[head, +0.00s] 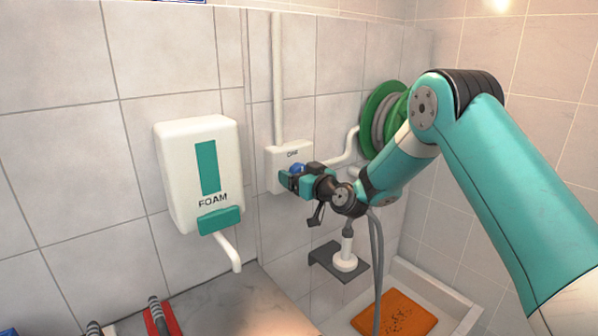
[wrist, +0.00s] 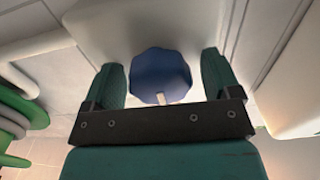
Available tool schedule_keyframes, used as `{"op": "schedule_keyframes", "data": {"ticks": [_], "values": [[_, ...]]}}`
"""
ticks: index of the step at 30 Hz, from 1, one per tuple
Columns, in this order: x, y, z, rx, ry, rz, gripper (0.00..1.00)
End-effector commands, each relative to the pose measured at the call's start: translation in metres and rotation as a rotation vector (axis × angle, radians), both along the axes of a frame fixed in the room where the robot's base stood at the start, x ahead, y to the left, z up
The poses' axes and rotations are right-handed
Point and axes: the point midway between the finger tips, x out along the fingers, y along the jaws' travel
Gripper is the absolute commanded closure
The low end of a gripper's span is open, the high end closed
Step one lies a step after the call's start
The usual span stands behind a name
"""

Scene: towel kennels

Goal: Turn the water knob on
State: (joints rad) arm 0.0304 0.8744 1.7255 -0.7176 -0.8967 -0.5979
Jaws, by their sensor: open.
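The water knob (head: 297,168) is small, round and blue, on the front of a white box (head: 274,173) on the tiled wall. My gripper (head: 290,181) is at the box, in front of the knob, and partly hides it in the head view. In the wrist view the blue faceted knob (wrist: 160,76) lies between the two teal fingers of my gripper (wrist: 163,82). The fingers are open, with a gap on each side of the knob. A small white mark shows at the knob's edge.
A white foam dispenser (head: 197,172) hangs on the wall to the left. A green hose reel (head: 384,122) is to the right. Below my gripper a white nozzle (head: 347,250) stands on a dark bracket. An orange mat (head: 396,314) lies in a tray.

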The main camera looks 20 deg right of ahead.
Motion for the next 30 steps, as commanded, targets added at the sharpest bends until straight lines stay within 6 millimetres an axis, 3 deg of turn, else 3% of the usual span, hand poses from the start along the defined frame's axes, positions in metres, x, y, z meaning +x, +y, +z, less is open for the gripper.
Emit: {"op": "schedule_keyframes", "data": {"ticks": [3, 4, 10, 20, 30], "values": [[-0.0002, -0.0001, -0.0002, 0.0, 0.0, 0.0, 0.17], [-0.0002, -0.0001, -0.0001, 0.0, 0.0, 0.0, 0.22], [-0.0004, -0.0002, 0.0001, 0.0, 0.0, 0.0, 0.67], [-0.0004, 0.0, -0.0004, 0.033, 0.012, 0.001, 0.67], [-0.0007, 0.0004, -0.0016, 0.233, 0.094, 0.001, 0.67]]}}
